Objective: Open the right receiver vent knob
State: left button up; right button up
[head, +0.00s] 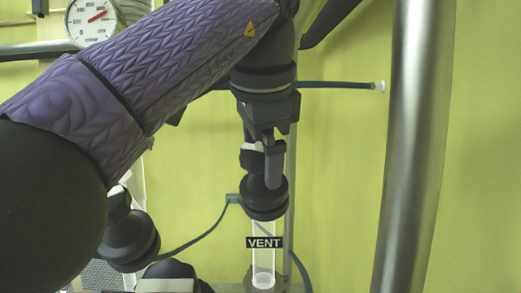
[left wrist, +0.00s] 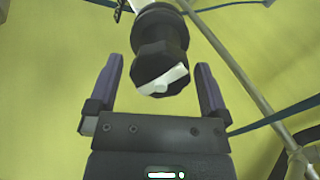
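The vent knob (left wrist: 160,78) is a black faceted cap with a white bar across its face. In the left wrist view it lies between the two fingers of my left gripper (left wrist: 160,66), with a gap on each side. The fingers are apart and hold nothing. In the head view the left gripper (head: 268,160) is at the black vent valve (head: 265,198), above a clear tube labelled VENT (head: 264,262). The gripper partly hides the knob there, and how far the fingers reach along it is unclear. My right gripper is not in view.
A thick steel pipe (head: 408,150) stands at the right. A dial gauge (head: 92,20) is at the upper left. Another black fitting (head: 130,238) is at the lower left. A thin dark hose (head: 335,85) runs behind the arm. Space between valve and steel pipe looks clear.

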pick_arm(q)
jog(key=p+v, duration=0.3)
jog(key=v, duration=0.4)
jog(key=shift+r, duration=0.25)
